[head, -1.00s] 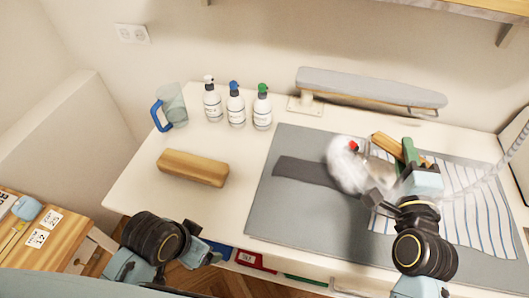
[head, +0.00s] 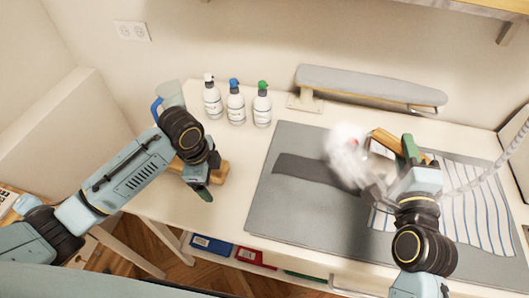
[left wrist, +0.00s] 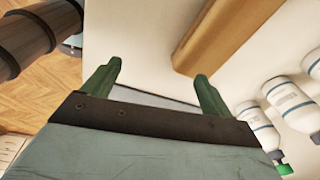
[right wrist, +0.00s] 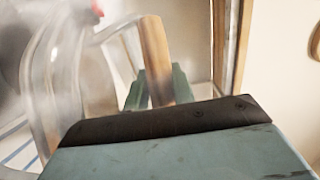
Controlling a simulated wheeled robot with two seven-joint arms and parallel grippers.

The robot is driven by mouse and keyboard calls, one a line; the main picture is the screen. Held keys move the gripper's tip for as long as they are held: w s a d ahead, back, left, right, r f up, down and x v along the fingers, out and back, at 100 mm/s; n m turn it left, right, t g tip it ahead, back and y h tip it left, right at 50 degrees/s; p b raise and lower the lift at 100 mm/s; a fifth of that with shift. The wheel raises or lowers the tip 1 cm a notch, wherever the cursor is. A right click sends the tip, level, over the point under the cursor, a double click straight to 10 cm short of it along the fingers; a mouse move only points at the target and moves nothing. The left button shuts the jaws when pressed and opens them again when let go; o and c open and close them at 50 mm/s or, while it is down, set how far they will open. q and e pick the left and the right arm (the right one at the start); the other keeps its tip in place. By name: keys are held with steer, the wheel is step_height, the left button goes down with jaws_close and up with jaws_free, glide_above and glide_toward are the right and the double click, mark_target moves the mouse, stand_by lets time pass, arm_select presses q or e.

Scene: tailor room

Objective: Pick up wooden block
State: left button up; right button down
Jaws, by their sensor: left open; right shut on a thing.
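The wooden block (head: 221,172), a long tan bar, lies on the white table at the left, partly hidden behind my left gripper. It also shows in the left wrist view (left wrist: 225,30), beyond the right-hand fingertip. My left gripper (head: 201,190) is open and empty, over the block's near side; the block is not between its fingers (left wrist: 155,72). My right gripper (head: 405,157) is shut on the wooden handle (right wrist: 155,50) of what seems a steaming iron, partly blurred by white vapour, above the grey mat.
Three spray bottles (head: 236,106) stand behind the block. A clear jug with a blue handle (head: 170,95) is partly hidden behind my left arm. A grey mat (head: 290,225) bears a dark strip and striped cloth (head: 465,215). A small ironing board (head: 365,84) stands behind.

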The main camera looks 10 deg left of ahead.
arm_select(q)
steer(key=w+a+r+m+g+y, duration=0.1)
steer(key=w+a+r+m, duration=0.2)
steer(key=w+a+r, duration=0.5)
arm_select(e)
steer(key=shift+r, duration=0.4)
arm_select(q)
steer(key=shift+s+a+f, duration=0.1)
steer(key=shift+s+f, duration=0.05)
steer(key=shift+f, duration=2.15)
steer(key=shift+s+a+f, duration=0.1)
steer(key=shift+s+f, duration=0.05)
steer(key=shift+f, duration=2.2)
steer(key=shift+s+a+f, duration=0.1)
steer(key=shift+s+f, duration=0.05)
steer(key=shift+f, duration=2.15)
steer(key=shift+c, duration=0.4)
steer(key=c, duration=1.3)
